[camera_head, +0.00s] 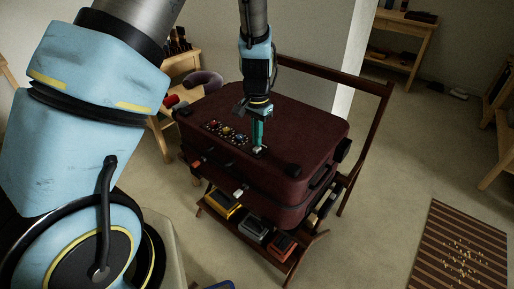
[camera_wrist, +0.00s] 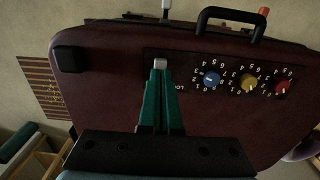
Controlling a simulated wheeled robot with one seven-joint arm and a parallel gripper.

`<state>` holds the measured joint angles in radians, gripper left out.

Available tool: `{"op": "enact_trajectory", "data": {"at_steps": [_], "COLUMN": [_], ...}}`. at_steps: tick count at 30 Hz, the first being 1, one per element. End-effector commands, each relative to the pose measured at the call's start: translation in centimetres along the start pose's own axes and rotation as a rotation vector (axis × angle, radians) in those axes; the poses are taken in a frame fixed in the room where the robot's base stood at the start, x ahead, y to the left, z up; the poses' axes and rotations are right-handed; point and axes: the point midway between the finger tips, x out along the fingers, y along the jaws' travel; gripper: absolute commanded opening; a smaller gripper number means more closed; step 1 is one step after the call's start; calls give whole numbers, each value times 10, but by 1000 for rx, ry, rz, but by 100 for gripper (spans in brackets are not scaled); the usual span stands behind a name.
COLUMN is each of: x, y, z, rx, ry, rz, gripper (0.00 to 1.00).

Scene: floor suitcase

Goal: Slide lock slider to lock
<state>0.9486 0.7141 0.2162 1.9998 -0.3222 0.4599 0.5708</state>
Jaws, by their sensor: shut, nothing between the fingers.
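A dark red suitcase (camera_head: 290,138) lies flat on a wooden rack in the head view. In the wrist view its panel (camera_wrist: 220,66) carries a blue dial (camera_wrist: 211,79), a yellow dial (camera_wrist: 249,82) and a red dial (camera_wrist: 282,86). The light lock slider (camera_wrist: 160,63) is on the panel left of the dials, with lettering partly hidden beside it. My gripper (camera_wrist: 160,73) has green fingers, shut and empty, with the tips at the slider. I cannot tell whether they touch it. In the head view my gripper (camera_head: 258,146) points down at the suitcase top.
The suitcase handle (camera_wrist: 231,18) is beyond the dials, beside a latch with an orange end (camera_wrist: 263,11). The rack's lower shelf holds a yellow box (camera_head: 222,204) and other boxes. A striped rug (camera_head: 462,245) lies at right. Floor around the rack is mostly clear.

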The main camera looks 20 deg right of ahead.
Motion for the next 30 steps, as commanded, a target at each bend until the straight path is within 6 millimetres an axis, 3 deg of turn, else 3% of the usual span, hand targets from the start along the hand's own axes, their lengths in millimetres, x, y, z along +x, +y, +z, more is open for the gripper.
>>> {"op": "enact_trajectory", "data": {"at_steps": [30], "x": [7], "y": [0], "z": [0], "rx": [0], "ry": [0], "rz": [0], "gripper": [0]}}
